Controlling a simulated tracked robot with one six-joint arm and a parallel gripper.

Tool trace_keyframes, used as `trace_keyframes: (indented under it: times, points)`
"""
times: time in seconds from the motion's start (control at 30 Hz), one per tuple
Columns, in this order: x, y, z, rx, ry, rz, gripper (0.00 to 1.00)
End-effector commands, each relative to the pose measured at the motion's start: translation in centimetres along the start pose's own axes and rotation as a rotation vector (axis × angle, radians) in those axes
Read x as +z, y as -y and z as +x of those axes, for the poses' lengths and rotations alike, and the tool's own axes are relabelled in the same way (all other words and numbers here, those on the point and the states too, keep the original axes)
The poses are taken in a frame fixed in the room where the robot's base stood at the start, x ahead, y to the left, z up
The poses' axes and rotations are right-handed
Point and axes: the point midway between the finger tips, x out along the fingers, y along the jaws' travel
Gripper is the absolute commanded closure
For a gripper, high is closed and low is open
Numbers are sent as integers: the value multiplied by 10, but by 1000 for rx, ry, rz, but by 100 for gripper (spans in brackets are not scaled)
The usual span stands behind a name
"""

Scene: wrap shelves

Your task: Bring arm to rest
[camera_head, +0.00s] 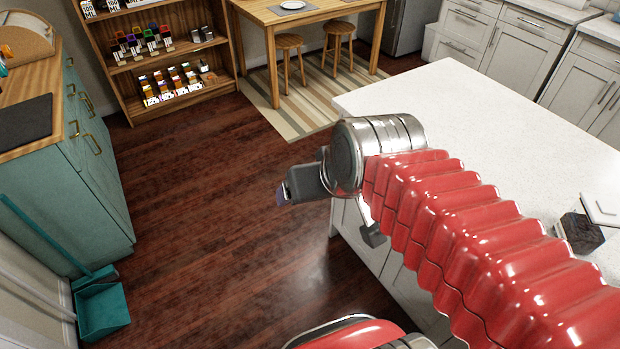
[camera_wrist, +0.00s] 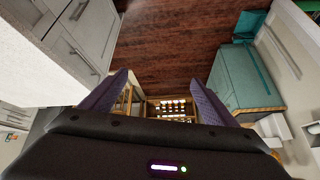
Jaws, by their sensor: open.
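My arm reaches out from the lower right of the head view, and my gripper (camera_head: 283,195) hangs in the air beside the white island (camera_head: 455,100), above the wooden floor. In the wrist view my gripper (camera_wrist: 158,82) has its two purple fingers spread wide apart. Nothing shows between the fingers but the far shelf and floor. In the head view the finger opening is mostly hidden by the wrist.
A wooden shelf (camera_head: 222,82) with small boxed goods stands at the back left. A teal cabinet (camera_head: 85,190) and a teal dustpan (camera_head: 102,307) are at left. Stools (camera_head: 288,42) stand by a wooden table (camera_head: 258,12). A dark block (camera_head: 580,232) sits on the island. The middle floor is clear.

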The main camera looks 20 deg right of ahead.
Motion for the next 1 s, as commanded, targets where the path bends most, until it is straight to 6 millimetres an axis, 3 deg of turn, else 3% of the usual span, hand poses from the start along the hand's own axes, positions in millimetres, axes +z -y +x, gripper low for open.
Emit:
trace_keyframes:
  times: [0.1,0.2,0.9,1.0]
  points:
    - [25,-2,-12,31,62,-57,19]
    - [35,-5,-16,48,87,-73,19]
    - [36,-5,-16,49,91,-74,19]
    - [36,-5,-16,49,91,-74,26]
